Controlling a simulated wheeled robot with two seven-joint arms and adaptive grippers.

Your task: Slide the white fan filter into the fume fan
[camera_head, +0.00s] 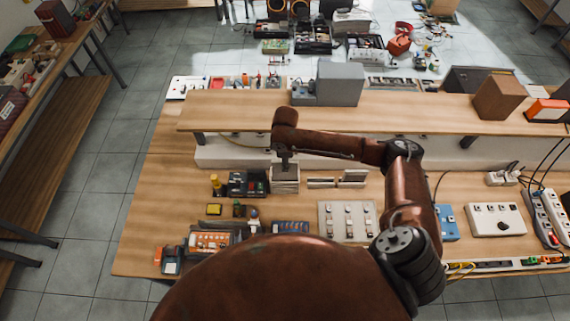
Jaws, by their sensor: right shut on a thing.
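My right gripper (285,163) points down over the left middle of the workbench, below the raised shelf. It is shut on a small pale, boxy thing (285,182) that looks like the white fan filter. The fingers hide part of it, and I cannot tell whether it touches the bench. I cannot make out the fume fan for sure; low pale pieces (352,178) lie just right of the gripper. My left gripper is not in view.
The raised wooden shelf (235,112) runs behind the gripper and carries a grey box (340,83). A dark device (247,184) stands close left of the gripper. A switch panel (348,221) lies in front right. The bench's left end (155,215) is bare.

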